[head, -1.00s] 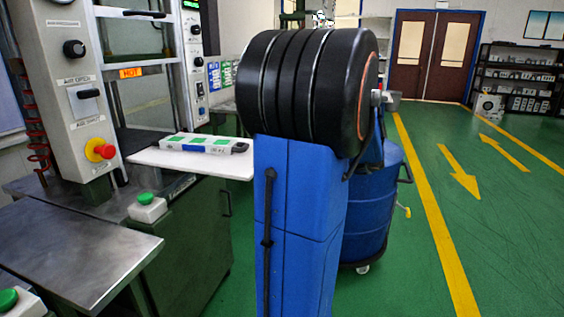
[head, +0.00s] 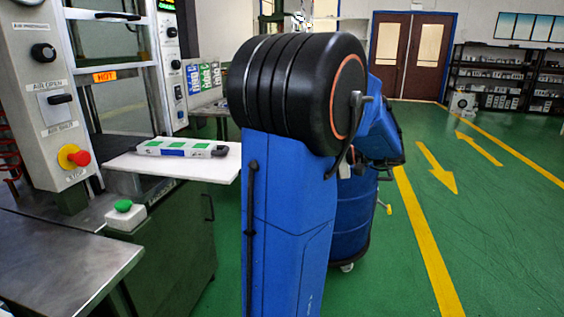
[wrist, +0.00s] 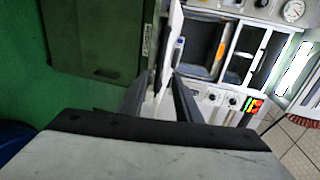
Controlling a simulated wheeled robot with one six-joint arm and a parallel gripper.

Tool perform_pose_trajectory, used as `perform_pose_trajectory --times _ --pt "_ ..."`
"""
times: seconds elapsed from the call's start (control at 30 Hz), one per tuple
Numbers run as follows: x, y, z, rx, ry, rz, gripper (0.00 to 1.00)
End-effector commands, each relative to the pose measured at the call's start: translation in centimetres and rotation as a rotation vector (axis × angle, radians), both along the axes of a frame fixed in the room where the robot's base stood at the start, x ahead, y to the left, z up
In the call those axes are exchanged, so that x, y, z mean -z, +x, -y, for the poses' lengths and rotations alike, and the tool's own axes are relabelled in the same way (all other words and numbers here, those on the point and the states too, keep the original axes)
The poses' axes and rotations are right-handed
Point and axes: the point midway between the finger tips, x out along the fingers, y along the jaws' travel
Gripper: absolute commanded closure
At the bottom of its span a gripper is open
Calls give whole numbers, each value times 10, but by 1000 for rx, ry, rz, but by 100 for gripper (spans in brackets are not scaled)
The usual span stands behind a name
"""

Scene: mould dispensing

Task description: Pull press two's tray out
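The white tray (head: 215,168) sticks out of the front of the press (head: 35,100); no press number is legible. A grey mould with green patches (head: 180,148) lies on it. In the wrist view the tray (wrist: 172,45) shows nearly edge-on as a thin white strip. My gripper (wrist: 160,82) has its two dark fingers apart, one on each side of the strip, with gaps visible. I cannot tell whether either finger touches it. In the head view my arm hides the gripper.
A grey metal table (head: 60,260) stands at the front left, with a green button box (head: 125,214) near it. A blue drum (head: 352,220) stands behind my arm. The green floor to the right is open, with yellow markings (head: 430,250).

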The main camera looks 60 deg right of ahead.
Motion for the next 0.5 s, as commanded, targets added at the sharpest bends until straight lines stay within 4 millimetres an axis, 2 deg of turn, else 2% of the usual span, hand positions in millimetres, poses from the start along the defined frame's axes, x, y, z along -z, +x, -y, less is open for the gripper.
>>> perform_pose_trajectory --times 0.2,0.5 --pt "-7 -35 13 3 0 0 69" --pt "-13 -59 22 1 -1 -1 69"
